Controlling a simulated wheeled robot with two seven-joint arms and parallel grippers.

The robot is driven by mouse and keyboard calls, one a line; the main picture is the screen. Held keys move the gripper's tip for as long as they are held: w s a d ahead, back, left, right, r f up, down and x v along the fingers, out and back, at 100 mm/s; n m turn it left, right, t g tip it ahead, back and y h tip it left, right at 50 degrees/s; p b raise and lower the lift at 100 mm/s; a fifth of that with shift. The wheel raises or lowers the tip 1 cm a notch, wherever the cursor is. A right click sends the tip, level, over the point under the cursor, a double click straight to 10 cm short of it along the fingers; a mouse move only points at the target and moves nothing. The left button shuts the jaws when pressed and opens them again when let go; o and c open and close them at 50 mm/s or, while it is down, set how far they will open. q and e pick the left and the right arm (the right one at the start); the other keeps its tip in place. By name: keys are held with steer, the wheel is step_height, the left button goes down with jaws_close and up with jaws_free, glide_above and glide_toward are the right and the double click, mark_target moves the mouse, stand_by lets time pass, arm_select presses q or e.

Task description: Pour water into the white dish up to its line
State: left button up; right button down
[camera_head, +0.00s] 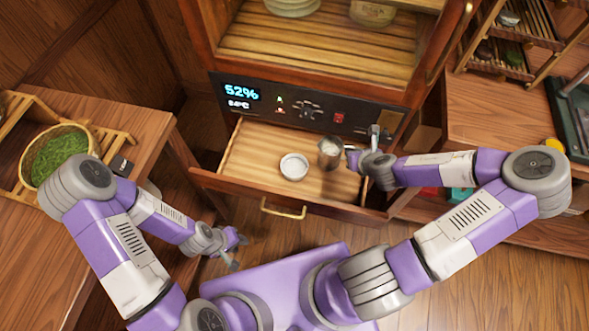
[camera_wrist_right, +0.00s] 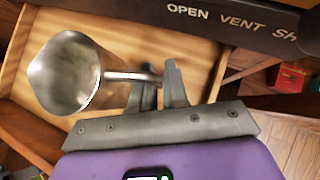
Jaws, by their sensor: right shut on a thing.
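The white dish (camera_head: 293,166) sits on the wooden floor of the pulled-out drawer (camera_head: 240,160). The line in it is too small to make out. A metal pitcher (camera_head: 330,152) is just right of the dish, apart from it and roughly upright. In the right wrist view the pitcher (camera_wrist_right: 65,75) shows its spout and grey inside; I cannot tell the water level. My right gripper (camera_head: 354,153) is shut on the pitcher's handle, which also shows between the fingers in the right wrist view (camera_wrist_right: 162,84). My left gripper (camera_head: 238,252) is open and empty, low in front of the drawer.
Above the drawer is a cabinet panel (camera_head: 300,108) reading 52%, with a slatted shelf (camera_head: 300,40) over it. A basket of green leaves (camera_head: 60,155) stands on the left table. The right counter (camera_head: 500,110) holds a rack. The drawer's left part is clear.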

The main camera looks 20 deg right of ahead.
steer(key=shift+s+d+f+b, duration=0.3)
steer(key=shift+d+f+b, duration=0.2)
steer(key=shift+f, duration=0.1)
steer(key=shift+s+d+f+b, duration=0.3)
steer(key=shift+d+f+b, duration=0.05)
steer(key=shift+d+f, duration=0.2)
steer(key=shift+s+d+f+b, duration=0.2)
steer(key=shift+s+d+b, duration=0.1)
steer(key=shift+d+b, duration=0.15)
steer(key=shift+d, duration=0.1)
steer(key=shift+r, duration=0.1)
